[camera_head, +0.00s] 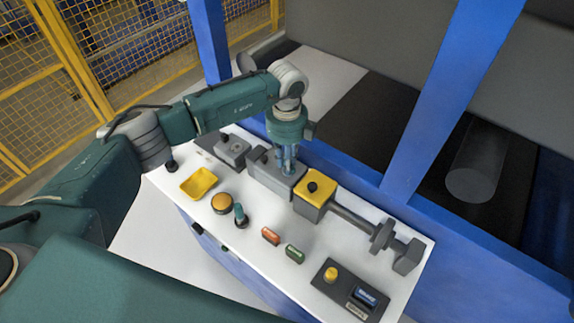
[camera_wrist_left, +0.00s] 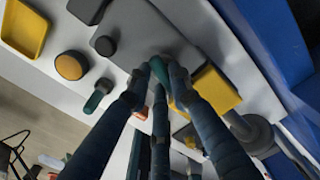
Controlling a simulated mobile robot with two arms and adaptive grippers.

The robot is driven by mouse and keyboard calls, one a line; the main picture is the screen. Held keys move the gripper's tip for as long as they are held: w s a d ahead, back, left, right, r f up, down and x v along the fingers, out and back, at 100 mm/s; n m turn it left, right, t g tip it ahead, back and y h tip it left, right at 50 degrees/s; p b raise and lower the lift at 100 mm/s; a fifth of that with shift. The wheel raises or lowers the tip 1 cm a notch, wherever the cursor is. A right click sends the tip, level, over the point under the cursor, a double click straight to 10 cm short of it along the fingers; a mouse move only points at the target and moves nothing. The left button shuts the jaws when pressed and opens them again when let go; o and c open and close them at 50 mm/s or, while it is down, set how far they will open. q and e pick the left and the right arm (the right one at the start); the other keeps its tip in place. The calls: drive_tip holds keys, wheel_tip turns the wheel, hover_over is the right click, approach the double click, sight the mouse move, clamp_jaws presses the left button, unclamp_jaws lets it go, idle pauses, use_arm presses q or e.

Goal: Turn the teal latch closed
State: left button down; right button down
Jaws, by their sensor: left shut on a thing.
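The teal latch (camera_wrist_left: 159,69) shows in the left wrist view as a small teal piece between my fingertips, on a grey block beside a yellow-topped block. My left gripper (camera_wrist_left: 157,84) is shut on it, with the fingers around it hiding part of it. In the head view my left gripper (camera_head: 288,168) points down at the grey block (camera_head: 268,179), and the latch cannot be made out there. The latch's exact angle is hard to tell. My right gripper is in neither view.
The white table (camera_head: 215,230) also holds a yellow tray (camera_head: 198,184), an orange round button (camera_head: 222,203), a teal upright knob (camera_head: 240,214), the yellow-topped block (camera_head: 315,189) with a grey shaft, red and green pieces, and a dark control box (camera_head: 345,291). Blue frame posts (camera_head: 445,95) stand behind.

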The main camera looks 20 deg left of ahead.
use_arm(q)
drive_tip(key=m+b, duration=0.4)
drive_tip(key=shift+w+f+m, duration=0.15)
drive_tip(key=shift+m, duration=0.15)
drive_tip(key=m+b, duration=0.3)
drive_tip(key=shift+w+a+m, duration=0.1)
drive_tip(key=shift+m, duration=0.3)
drive_tip(key=m+b, duration=0.2)
drive_tip(key=m, duration=0.1)
drive_tip(key=shift+b, duration=0.3)
drive_tip(key=shift+w+r+m+b, duration=0.1)
drive_tip(key=shift+r+m+b, duration=0.1)
drive_tip(key=shift+m+b, duration=0.75)
drive_tip(key=shift+m, duration=0.35)
drive_tip(key=c, duration=1.5)
unclamp_jaws()
drive_tip(key=shift+c, duration=0.2)
drive_tip(key=shift+r, duration=0.1)
